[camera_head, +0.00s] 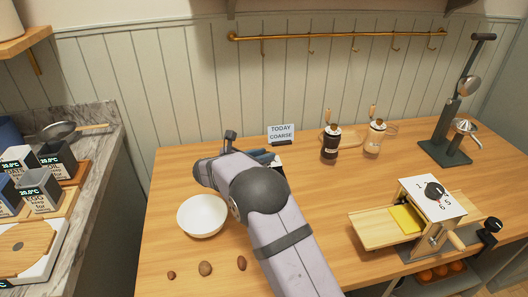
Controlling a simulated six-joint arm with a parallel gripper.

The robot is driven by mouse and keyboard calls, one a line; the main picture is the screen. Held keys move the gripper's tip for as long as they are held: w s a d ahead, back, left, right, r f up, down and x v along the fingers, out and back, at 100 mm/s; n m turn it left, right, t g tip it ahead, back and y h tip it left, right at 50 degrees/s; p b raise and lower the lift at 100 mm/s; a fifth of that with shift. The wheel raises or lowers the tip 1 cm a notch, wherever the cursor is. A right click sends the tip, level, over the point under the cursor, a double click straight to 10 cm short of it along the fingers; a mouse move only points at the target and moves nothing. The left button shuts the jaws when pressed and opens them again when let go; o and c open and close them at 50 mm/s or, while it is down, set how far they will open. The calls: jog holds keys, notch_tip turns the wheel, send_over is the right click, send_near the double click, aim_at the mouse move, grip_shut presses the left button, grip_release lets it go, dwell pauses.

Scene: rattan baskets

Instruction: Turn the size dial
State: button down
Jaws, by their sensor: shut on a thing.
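A sign (281,133) reading "TODAY COARSE" stands at the back of the table. My gripper (264,157) is just in front of it, mostly hidden behind my own arm. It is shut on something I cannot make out. A small white and black object (280,169) shows beside it, largely covered by the arm. A round black dial (434,191) with numbers around it is on the white sloping face of a slicer-like device (413,220) at the right. My gripper is well apart from that dial. I cannot tell whether the hidden object has a dial.
A white bowl (202,216) stands left of my arm, with brown nuts (205,268) in front. Two bottles (330,146) stand at the back, and a dark green press (447,146) at the back right. The table between my arm and the device is clear.

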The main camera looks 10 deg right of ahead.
jog(key=shift+w+a+r+m+g+h+p, duration=0.1)
jog(key=shift+w+r+m+g+h+p, duration=0.05)
jog(key=shift+m+g+h+p, duration=0.35)
jog(key=shift+w+a+r+m+g+h+p, duration=0.1)
jog(key=shift+m+g+h+p, duration=0.25)
jog(key=shift+m+g, duration=0.25)
jog(key=shift+f+m+g, duration=0.1)
jog(key=shift+m+g, duration=0.3)
jog(key=c, duration=1.5)
grip_release()
jog(key=shift+c, duration=0.2)
jog(key=shift+f, duration=0.1)
jog(key=shift+s+a, duration=0.1)
jog(key=v, duration=0.7)
jog(key=shift+b, duration=0.45)
